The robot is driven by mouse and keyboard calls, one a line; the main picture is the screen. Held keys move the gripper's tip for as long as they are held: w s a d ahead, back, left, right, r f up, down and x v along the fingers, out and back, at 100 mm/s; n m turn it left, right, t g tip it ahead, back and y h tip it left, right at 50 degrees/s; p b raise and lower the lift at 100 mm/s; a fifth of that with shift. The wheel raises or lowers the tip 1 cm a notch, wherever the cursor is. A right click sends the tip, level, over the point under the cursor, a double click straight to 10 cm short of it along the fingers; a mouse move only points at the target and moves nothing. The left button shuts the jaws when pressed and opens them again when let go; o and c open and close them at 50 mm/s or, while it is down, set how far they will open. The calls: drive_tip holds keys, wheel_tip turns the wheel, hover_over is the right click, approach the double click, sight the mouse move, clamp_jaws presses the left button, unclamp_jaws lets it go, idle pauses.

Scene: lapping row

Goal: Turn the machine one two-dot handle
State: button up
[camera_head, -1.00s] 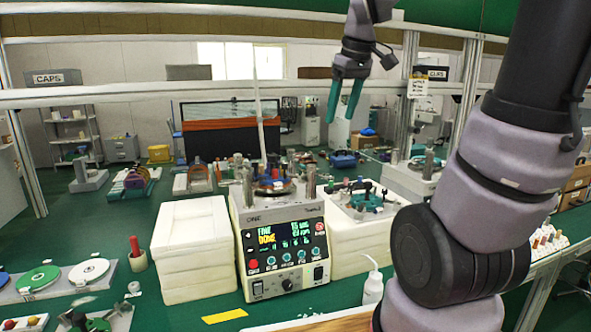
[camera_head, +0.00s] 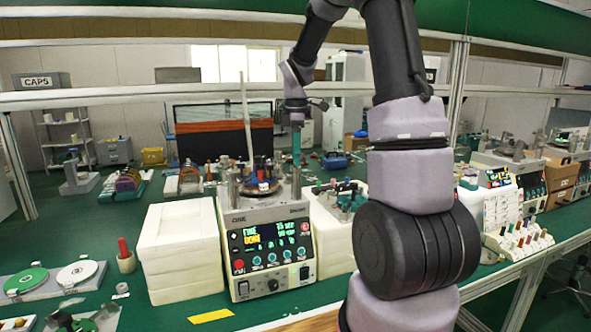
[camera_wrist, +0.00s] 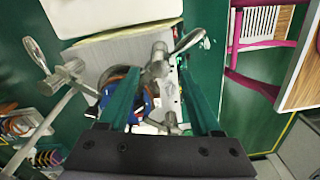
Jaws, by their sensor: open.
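Machine one (camera_head: 270,240), a white lapping machine with a dark display of green and yellow text, stands on the green bench. A row of teal buttons and a black knob sit on its front. My gripper (camera_head: 296,158) points down above the machine's rear right side, its green fingers seen edge-on. In the wrist view my gripper (camera_wrist: 159,70) is open, its fingers apart on either side of metal fittings (camera_wrist: 160,68) on the machine top, with a blue and orange round part to the left. I cannot make out two dots on any handle. Contact is not visible.
White foam blocks (camera_head: 181,250) are stacked left of the machine. More blocks and a fixture (camera_head: 342,197) stand to its right, partly behind my arm. A rack of coloured pegs (camera_head: 520,240) is further right. A yellow strip (camera_head: 211,316) lies in front.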

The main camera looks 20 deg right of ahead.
sight(296, 168)
drive_tip(key=shift+f, duration=2.3)
drive_tip(key=shift+c, duration=0.3)
clamp_jaws()
